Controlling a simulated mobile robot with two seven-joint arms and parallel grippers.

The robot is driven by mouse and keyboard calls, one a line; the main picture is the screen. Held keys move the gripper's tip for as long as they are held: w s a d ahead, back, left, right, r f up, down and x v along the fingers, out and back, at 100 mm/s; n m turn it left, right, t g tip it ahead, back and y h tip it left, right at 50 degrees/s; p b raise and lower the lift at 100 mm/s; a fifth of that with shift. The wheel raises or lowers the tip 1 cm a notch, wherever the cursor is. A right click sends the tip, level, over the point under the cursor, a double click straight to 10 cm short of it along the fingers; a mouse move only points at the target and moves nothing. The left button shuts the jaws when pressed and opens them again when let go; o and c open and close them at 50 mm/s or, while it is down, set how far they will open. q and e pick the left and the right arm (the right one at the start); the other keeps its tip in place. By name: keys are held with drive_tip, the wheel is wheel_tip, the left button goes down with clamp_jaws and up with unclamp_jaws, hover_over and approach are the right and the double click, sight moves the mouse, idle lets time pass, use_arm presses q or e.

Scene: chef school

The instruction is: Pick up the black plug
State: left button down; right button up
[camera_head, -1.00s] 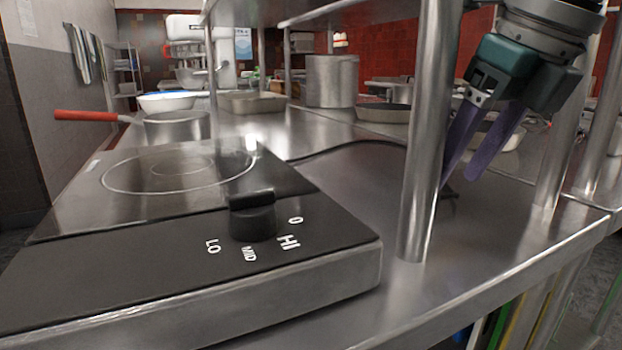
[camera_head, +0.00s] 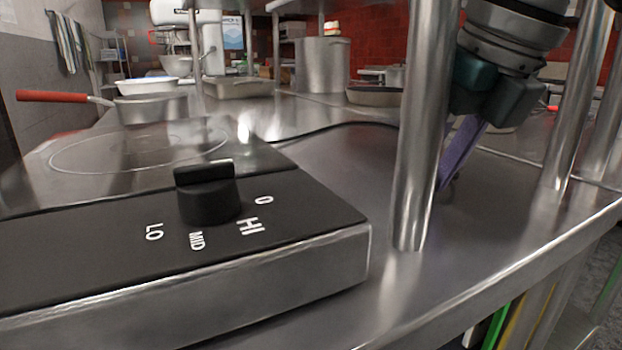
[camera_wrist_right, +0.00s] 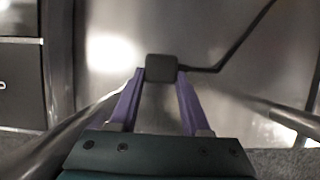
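The black plug (camera_wrist_right: 162,67) is a small dark block in the right wrist view, with a black cable leading off to its right. It lies on the steel counter. My right gripper (camera_wrist_right: 162,74) is open, with one purple fingertip at each side of the plug. I cannot tell whether the fingertips touch it. In the head view my right gripper (camera_head: 455,165) points down behind a steel post, which hides part of the fingers and the plug. My left gripper is not in view.
A black-topped cooktop (camera_head: 290,215) with a knob (camera_head: 208,195) stands at the left front. The vertical steel post (camera_head: 421,150) is close to my right gripper. A red-handled pan (camera_head: 150,107) and a large pot (camera_head: 322,66) stand farther back.

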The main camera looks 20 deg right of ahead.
clamp_jaws()
